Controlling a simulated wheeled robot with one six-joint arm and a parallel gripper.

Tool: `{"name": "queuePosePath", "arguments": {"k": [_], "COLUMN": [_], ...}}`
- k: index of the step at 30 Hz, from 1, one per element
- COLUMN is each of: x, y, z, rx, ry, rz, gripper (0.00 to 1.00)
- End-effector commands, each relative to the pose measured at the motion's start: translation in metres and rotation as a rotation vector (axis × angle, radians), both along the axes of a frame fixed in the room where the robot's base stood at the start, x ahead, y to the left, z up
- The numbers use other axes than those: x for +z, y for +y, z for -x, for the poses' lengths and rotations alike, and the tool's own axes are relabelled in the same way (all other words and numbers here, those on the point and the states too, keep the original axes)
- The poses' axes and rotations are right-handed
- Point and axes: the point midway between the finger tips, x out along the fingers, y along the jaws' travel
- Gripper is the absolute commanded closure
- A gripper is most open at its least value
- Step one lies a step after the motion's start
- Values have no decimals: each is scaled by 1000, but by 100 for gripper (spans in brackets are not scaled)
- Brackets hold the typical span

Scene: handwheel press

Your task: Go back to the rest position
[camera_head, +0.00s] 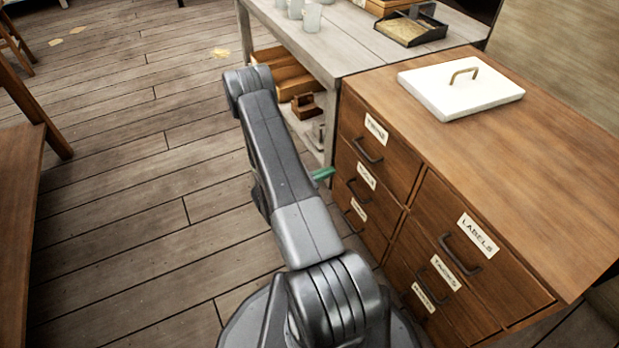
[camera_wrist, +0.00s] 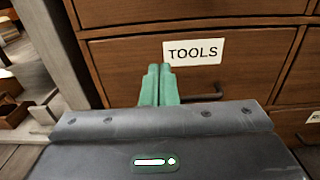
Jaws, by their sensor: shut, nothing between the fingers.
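My gripper (camera_wrist: 159,70) shows in the wrist view with its two green fingers side by side, shut and empty. It points at the front of a wooden drawer labelled TOOLS (camera_wrist: 240,80), and a dark handle (camera_wrist: 205,97) shows just right of the fingers. I cannot tell the exact gap to the drawer front. In the head view my grey arm reaches forward and bends down, and a green part of my gripper (camera_head: 322,174) shows beside the left drawer column. The rest of the gripper is hidden behind the arm.
The wooden drawer cabinet (camera_head: 550,150) stands at right, its drawers looking closed, with a white lidded slab (camera_head: 450,95) on top. A grey workbench (camera_head: 350,50) with cups and a black tray (camera_head: 410,30) stands behind. Open plank floor (camera_head: 120,200) lies left; a wooden table edge (camera_head: 20,200) is far left.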

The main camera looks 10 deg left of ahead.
Motion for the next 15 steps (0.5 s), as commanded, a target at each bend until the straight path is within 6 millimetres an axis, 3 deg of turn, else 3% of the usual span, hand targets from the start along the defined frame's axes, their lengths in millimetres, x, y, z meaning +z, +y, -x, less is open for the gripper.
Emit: {"name": "queuePosePath", "arguments": {"k": [6, 15], "x": [1, 0], "y": [28, 41], "z": [19, 29], "rx": [4, 2], "ry": [1, 1], "rz": [-1, 0], "gripper": [100, 100]}}
